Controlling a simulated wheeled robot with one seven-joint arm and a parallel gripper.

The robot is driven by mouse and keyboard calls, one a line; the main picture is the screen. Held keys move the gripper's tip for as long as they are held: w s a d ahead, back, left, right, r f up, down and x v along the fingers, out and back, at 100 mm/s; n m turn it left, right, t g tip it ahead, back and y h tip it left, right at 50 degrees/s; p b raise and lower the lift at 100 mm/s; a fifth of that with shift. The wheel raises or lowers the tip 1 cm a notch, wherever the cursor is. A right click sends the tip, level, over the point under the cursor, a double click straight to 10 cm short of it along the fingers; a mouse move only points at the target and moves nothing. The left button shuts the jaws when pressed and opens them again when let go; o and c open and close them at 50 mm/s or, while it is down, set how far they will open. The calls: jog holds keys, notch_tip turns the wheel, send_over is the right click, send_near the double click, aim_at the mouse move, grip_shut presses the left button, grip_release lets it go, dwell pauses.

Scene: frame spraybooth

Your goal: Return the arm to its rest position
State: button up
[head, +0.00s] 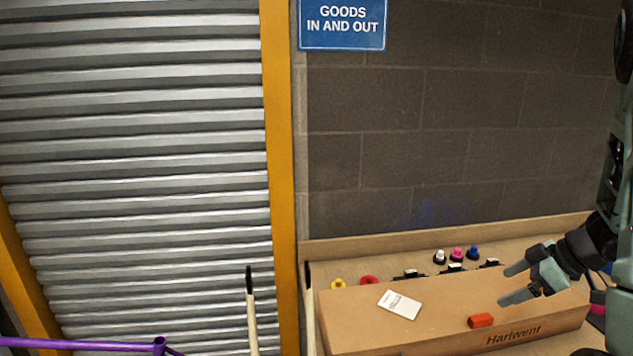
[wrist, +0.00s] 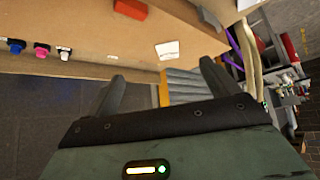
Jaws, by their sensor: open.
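My arm comes in from the right edge of the head view. My gripper (head: 508,285) is above the right part of a cardboard box marked "Harlwent" (head: 410,325), with its fingers apart and nothing between them. In the wrist view my gripper (wrist: 163,82) also shows two spread fingers with an empty gap. An orange-red block (head: 481,321) lies on the box top below and left of the fingertips. It also shows at the top of the wrist view (wrist: 131,8). A white card (head: 400,304) lies further left on the box top.
Behind the box, a bench (head: 520,235) holds several small knobs or caps, including a pink one (head: 457,254). A purple frame tube (head: 80,344) is at lower left. An upright pole (head: 251,310) stands before the roller shutter (head: 130,150). A block wall (head: 450,120) is behind.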

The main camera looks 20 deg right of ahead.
jog(key=w+a+r+t+h+b, duration=0.1)
jog(key=w+a, duration=0.3)
jog(key=w, duration=0.2)
jog(key=w+a+h+b, duration=0.1)
jog(key=w+a, duration=0.3)
jog(key=w, duration=0.3)
jog(key=w+a+r+h+b, duration=0.1)
jog(key=w+a+h+b, duration=0.15)
jog(key=a, duration=1.05)
jog(key=s+a+f+g+y+b, duration=0.1)
jog(key=s+a+g, duration=0.1)
jog(key=s+a, duration=0.35)
jog(key=s+a+g+b, duration=0.1)
jog(key=s+a, duration=0.2)
jog(key=a, duration=0.6)
jog(key=s+a+g+b, duration=0.1)
jog(key=s+a+g, duration=0.1)
jog(key=s+a, duration=0.3)
jog(key=s+a+f+n+g, duration=0.1)
jog(key=s+a, duration=0.4)
jog(key=s, duration=0.7)
jog(key=shift+f+g+b, duration=0.25)
jog(key=shift+g+b, duration=0.1)
jog(key=shift+g, duration=0.45)
jog(key=shift+s+y, duration=0.1)
jog(key=shift+y, duration=0.15)
